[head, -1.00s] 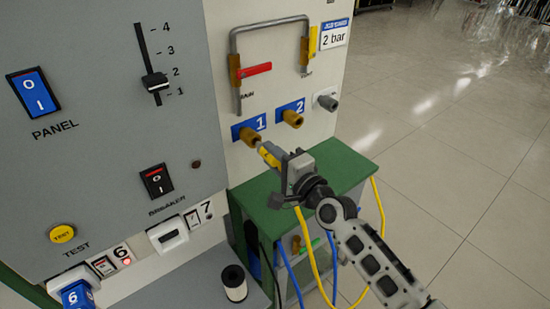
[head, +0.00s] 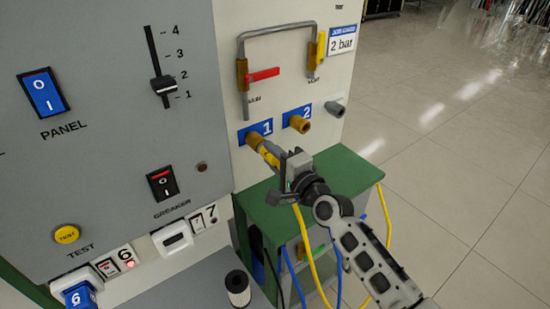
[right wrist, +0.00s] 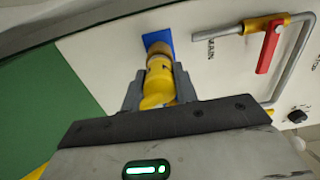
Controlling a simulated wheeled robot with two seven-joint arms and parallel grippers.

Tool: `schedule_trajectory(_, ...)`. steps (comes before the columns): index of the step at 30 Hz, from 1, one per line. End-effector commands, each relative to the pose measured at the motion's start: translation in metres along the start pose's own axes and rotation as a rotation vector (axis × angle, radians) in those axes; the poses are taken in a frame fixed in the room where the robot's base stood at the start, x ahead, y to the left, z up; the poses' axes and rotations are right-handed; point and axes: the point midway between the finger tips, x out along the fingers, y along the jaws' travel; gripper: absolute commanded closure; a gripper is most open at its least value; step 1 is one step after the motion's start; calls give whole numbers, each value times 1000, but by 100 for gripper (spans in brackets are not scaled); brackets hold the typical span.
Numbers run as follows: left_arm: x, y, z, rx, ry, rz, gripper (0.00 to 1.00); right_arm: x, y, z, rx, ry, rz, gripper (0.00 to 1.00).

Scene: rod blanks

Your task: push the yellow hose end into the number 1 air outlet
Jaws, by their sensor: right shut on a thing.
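My right gripper (head: 276,163) is shut on the yellow hose end (head: 270,157), in front of the white panel. The hose end points at the number 1 air outlet (head: 253,138), a brass fitting on a blue label marked 1. My left gripper is not in view.
The number 2 outlet (head: 299,124) and a grey fitting (head: 334,109) are to the right. A red-handled valve (head: 262,75) is above. A green stand (head: 350,175) is below, with the yellow hose (head: 312,262) and blue hoses hanging by it.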

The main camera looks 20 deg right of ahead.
Motion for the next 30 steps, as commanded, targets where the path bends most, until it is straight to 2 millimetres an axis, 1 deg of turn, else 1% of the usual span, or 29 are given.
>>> schedule_trajectory(5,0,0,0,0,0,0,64,3,-1,0,0,0,-1,98)
schedule_trajectory(6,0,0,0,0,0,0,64,3,-1,0,0,0,-2,68)
schedule_trajectory(8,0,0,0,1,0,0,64,3,-1,0,0,0,-2,52)
schedule_trajectory(9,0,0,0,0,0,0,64,3,-1,0,0,0,-1,46)
schedule_trajectory(18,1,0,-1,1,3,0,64,2,0,0,0,0,1,46)
schedule_trajectory(20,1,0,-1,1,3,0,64,-2,1,0,1,0,1,46)
schedule_trajectory(23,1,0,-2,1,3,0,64,-15,1,0,1,0,1,46)
schedule_trajectory(26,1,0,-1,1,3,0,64,-36,2,0,0,0,2,46)
schedule_trajectory(30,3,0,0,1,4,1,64,-71,3,0,-1,0,3,46)
